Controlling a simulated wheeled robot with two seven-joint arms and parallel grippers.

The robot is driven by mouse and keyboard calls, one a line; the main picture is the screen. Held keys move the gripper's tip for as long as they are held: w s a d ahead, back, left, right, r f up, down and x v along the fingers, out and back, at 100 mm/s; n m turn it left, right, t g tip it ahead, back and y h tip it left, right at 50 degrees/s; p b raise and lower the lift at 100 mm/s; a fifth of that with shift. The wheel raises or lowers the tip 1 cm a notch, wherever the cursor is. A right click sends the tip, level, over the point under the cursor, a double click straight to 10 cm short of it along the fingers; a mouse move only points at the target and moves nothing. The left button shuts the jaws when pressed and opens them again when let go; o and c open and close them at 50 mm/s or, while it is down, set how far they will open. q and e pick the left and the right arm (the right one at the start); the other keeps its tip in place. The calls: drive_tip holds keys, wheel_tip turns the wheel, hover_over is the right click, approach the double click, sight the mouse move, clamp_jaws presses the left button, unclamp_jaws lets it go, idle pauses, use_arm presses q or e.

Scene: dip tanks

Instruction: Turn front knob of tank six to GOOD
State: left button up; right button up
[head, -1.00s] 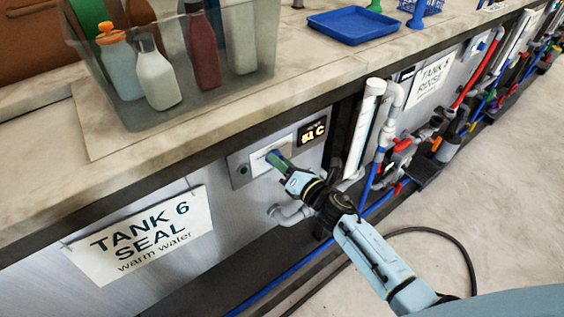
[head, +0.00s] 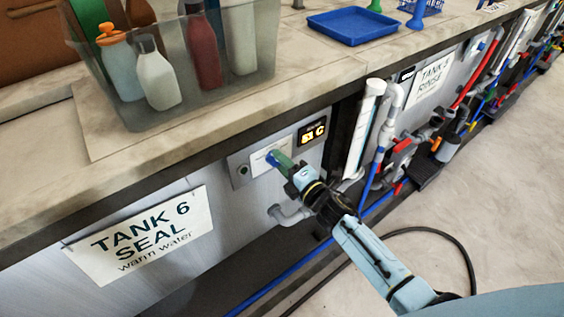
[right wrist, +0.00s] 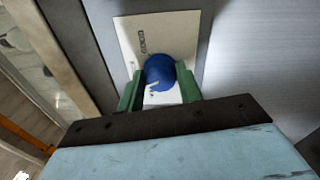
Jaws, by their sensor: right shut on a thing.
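The front of tank six has a control panel with a blue knob (head: 271,158) on a white plate. In the right wrist view the blue knob (right wrist: 159,72) sits between the green fingers of my right gripper (right wrist: 158,88). My right gripper (head: 281,162) is shut on the knob, and its arm comes in from the lower right. The plate (right wrist: 135,36) has small lettering, too small to read surely. A white pointer mark shows on the knob. The sign (head: 145,236) reads TANK 6 SEAL, warm water. My left gripper is not in view.
A lit display (head: 312,132) is right of the knob. A clear bin (head: 150,118) of bottles stands on the counter above. Grey pipe (head: 290,212) runs below the panel. A black cable (head: 420,231) lies on the floor, which is otherwise open at right.

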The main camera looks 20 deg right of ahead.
drive_tip(key=shift+s+a+f+m+t+h+p, duration=0.15)
drive_tip(key=shift+m+p, duration=0.65)
drive_tip(key=shift+m, duration=3.55)
drive_tip(key=shift+w+a+f+m+t+h+p, duration=0.2)
drive_tip(key=shift+m+p, duration=0.55)
drive_tip(key=shift+m, duration=3.6)
drive_tip(key=shift+d, duration=0.15)
drive_tip(key=o, duration=1)
drive_tip(key=shift+r, duration=0.1)
drive_tip(key=shift+s, duration=0.3)
drive_tip(key=p+v, duration=0.1)
drive_tip(key=v, duration=1.2)
drive_tip(key=shift+s, duration=0.1)
